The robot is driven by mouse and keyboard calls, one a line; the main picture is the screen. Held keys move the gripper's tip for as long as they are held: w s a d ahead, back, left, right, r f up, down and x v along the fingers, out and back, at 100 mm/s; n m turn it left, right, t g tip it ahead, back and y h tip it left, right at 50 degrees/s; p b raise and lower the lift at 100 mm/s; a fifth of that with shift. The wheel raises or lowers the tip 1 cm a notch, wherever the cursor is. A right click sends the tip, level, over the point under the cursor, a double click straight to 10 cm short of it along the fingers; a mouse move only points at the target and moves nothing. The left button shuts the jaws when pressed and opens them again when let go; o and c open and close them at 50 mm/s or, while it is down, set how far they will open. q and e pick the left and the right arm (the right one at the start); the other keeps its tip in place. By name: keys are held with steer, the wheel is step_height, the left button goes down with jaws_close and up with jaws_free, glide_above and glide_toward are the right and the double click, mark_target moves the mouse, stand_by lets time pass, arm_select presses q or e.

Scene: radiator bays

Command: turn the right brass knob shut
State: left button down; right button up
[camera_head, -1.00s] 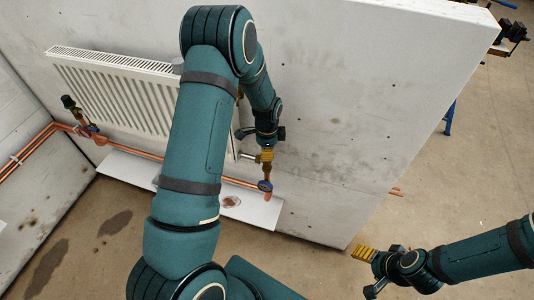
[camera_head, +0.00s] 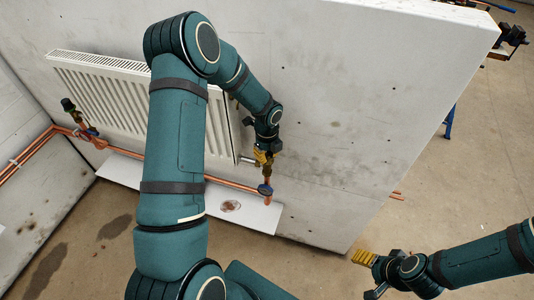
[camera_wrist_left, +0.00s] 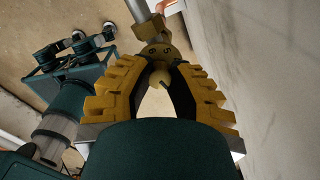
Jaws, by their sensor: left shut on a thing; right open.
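My left gripper (camera_head: 262,156) is at the valve by the radiator's right lower end. Its yellow fingers are shut on the right brass knob. In the left wrist view the knob (camera_wrist_left: 158,51) sits between the fingertips, which hide part of it; a brass nut and a silver pipe (camera_wrist_left: 138,9) lie beyond it. In the head view the fingers cover most of the knob. My right gripper (camera_head: 364,257) is open and empty, low above the floor at the lower right, far from the valve.
The white radiator (camera_head: 130,95) hangs on the grey wall (camera_head: 330,100). Copper pipes (camera_head: 232,184) run along below it, with a blue fitting (camera_head: 265,190) under the valve. A second valve with a black cap (camera_head: 68,104) is at far left.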

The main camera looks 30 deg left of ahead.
mark_target(267, 155)
arm_select(q)
steer(key=shift+m+p, duration=0.45)
steer(key=shift+m, duration=1.05)
steer(key=c, duration=0.8)
jaws_free()
steer(key=shift+r, duration=0.1)
step_height(267, 155, up, 12)
steer(key=shift+f, duration=0.1)
steer(key=shift+c, duration=0.3)
